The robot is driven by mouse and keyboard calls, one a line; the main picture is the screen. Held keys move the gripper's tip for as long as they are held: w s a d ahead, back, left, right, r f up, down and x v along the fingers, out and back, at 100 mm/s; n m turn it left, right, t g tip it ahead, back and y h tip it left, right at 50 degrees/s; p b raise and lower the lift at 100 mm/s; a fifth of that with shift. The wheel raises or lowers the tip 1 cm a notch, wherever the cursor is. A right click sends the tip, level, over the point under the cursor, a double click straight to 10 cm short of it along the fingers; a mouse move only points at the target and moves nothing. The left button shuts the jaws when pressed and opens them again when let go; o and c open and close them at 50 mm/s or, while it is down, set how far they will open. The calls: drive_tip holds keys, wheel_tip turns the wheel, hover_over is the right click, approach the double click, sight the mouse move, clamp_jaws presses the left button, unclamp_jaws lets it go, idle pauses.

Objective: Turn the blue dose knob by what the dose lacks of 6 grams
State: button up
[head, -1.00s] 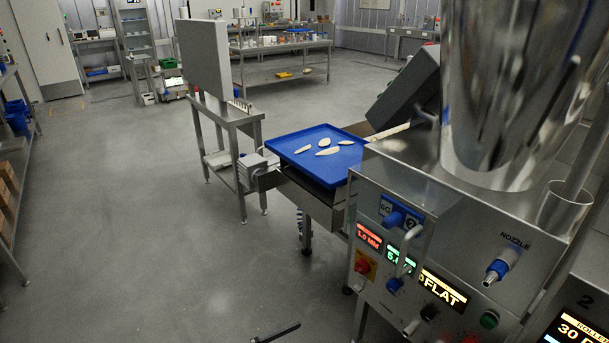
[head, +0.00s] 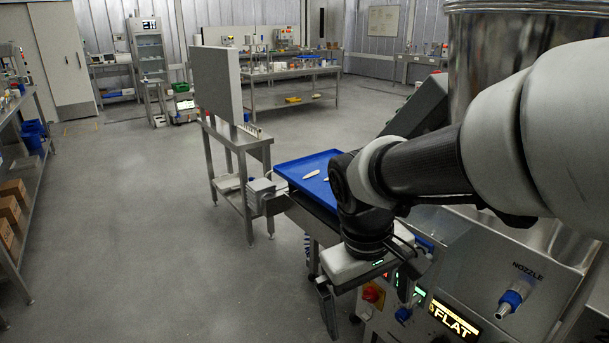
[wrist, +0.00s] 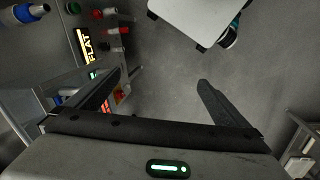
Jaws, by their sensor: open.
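The blue dose knob (head: 403,314) is on the machine's front panel, below the green dose display (head: 403,284). That display is partly covered by my gripper, and its digits cannot be read now. My gripper (head: 368,312) hangs from my arm in front of the panel's left part, open and empty. In the wrist view my gripper (wrist: 160,80) has its fingers wide apart over bare floor. The left finger lies across the panel near the green display (wrist: 93,75) and the red display (wrist: 104,106). The knob cannot be made out clearly there.
A FLAT display (head: 453,319), red-yellow switch (head: 372,294) and blue-tipped nozzle (head: 514,298) are on the same panel. A blue tray (head: 300,170) with pale pieces lies behind my gripper. A steel stand (head: 240,140) is farther left.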

drive_tip(key=s+d+r+m+t+y, duration=0.25)
drive_tip(key=s+r+m+t, duration=0.25)
drive_tip(key=s+r, duration=0.25)
wheel_tip(320, 180, up, 19)
drive_tip(key=p, duration=1.9)
drive_tip(key=shift+w+d+h, duration=0.4)
drive_tip(key=shift+w+h, duration=0.05)
drive_tip(key=shift+f, duration=0.1)
